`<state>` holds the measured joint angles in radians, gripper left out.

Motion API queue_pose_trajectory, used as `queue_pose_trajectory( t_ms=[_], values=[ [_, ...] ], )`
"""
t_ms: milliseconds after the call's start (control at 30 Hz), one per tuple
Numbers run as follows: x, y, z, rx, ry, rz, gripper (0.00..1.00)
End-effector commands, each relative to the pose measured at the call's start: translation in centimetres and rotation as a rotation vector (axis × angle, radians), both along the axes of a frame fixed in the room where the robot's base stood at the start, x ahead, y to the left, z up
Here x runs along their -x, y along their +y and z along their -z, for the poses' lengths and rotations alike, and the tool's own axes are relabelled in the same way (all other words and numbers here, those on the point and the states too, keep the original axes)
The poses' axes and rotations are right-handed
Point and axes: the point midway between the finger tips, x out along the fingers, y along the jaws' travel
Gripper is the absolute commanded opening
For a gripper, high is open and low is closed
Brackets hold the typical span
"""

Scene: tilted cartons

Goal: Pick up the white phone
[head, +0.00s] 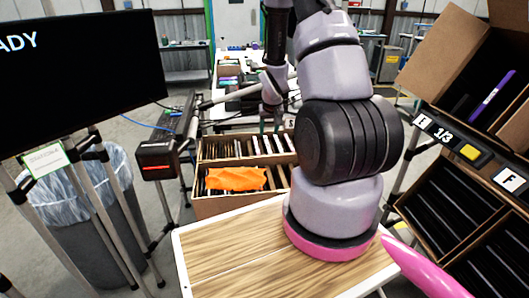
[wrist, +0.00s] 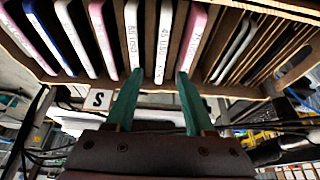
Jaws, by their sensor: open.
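Several slim phones stand on edge in a cardboard carton (head: 247,206). In the wrist view a white phone (wrist: 164,38) with small print on its edge stands between my two green fingertips in the picture. Another white phone (wrist: 133,32) is just left of it and a pinkish one (wrist: 194,36) just right. My gripper (wrist: 158,74) is open, with its fingertips at the carton's near edge. I cannot tell how deep the fingers reach. In the head view my gripper (head: 270,128) is over the carton's back part, partly hidden by my arm.
An orange cloth (head: 237,179) lies in the carton's front section. More tilted cartons with dark items stand on a rack at right (head: 440,205). A monitor (head: 80,62) and a bin (head: 90,215) are at left. The wooden tabletop (head: 225,250) in front is clear.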

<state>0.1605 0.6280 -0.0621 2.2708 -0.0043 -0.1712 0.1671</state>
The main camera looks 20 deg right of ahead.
Motion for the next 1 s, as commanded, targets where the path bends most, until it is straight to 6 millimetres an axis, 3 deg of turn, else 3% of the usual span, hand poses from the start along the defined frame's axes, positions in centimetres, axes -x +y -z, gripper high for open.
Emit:
queue_pose_trajectory(
  t_ms=[600,900,933,1000],
  values=[
    [-2.4,-0.4,6.7,0.000,0.001,0.000,0.54],
    [-2.6,-0.5,7.2,0.000,0.000,0.001,0.54],
    [-2.6,-0.5,7.2,0.000,0.000,0.001,0.50],
    [-2.6,-0.5,7.2,0.000,0.000,0.001,0.23]
  ],
)
